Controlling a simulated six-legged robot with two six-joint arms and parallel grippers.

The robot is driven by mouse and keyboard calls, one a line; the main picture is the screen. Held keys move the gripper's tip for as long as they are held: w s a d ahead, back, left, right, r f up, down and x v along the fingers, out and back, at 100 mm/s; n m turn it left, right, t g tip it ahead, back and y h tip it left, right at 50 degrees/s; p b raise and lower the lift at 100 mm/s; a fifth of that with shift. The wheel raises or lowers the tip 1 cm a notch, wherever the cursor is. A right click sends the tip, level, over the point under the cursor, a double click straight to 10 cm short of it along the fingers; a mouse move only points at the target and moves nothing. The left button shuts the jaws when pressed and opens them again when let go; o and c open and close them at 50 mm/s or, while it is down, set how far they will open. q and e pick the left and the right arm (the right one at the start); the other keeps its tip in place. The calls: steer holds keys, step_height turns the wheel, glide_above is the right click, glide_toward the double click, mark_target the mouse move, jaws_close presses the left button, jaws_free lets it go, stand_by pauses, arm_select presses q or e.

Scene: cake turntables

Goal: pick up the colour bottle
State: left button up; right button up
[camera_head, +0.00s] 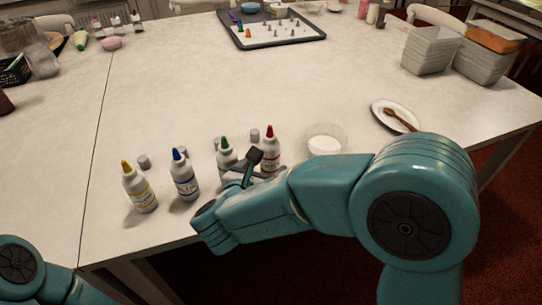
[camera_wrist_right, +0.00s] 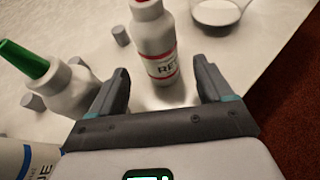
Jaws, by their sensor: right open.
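Several white colour bottles stand upright near the table's front edge: yellow-tipped (camera_head: 140,190), blue-tipped (camera_head: 184,178), green-tipped (camera_head: 226,158) and red-tipped (camera_head: 270,150). My right gripper (camera_head: 258,167) is open beside the green and red bottles and partly covers them in the head view. In the right wrist view the open jaws (camera_wrist_right: 163,78) face the red-labelled bottle (camera_wrist_right: 157,45), which shows between the fingertips, with no clear contact. The green-tipped bottle (camera_wrist_right: 70,90) is outside the left finger. My left arm enters at the lower left; its gripper is out of view.
Small grey caps (camera_head: 144,161) lie behind the bottles. A clear bowl of white stuff (camera_head: 325,143) is right of the red bottle, then a plate (camera_head: 379,108) with a brown spoon. A dark-rimmed tray (camera_head: 314,38) and stacked containers (camera_head: 428,52) are farther back. The table's middle is clear.

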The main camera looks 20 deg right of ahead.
mark_target(272, 158)
steer(key=b+x, duration=0.1)
steer(key=x, duration=0.7)
steer(key=shift+s, duration=0.1)
steer(key=c, duration=0.7)
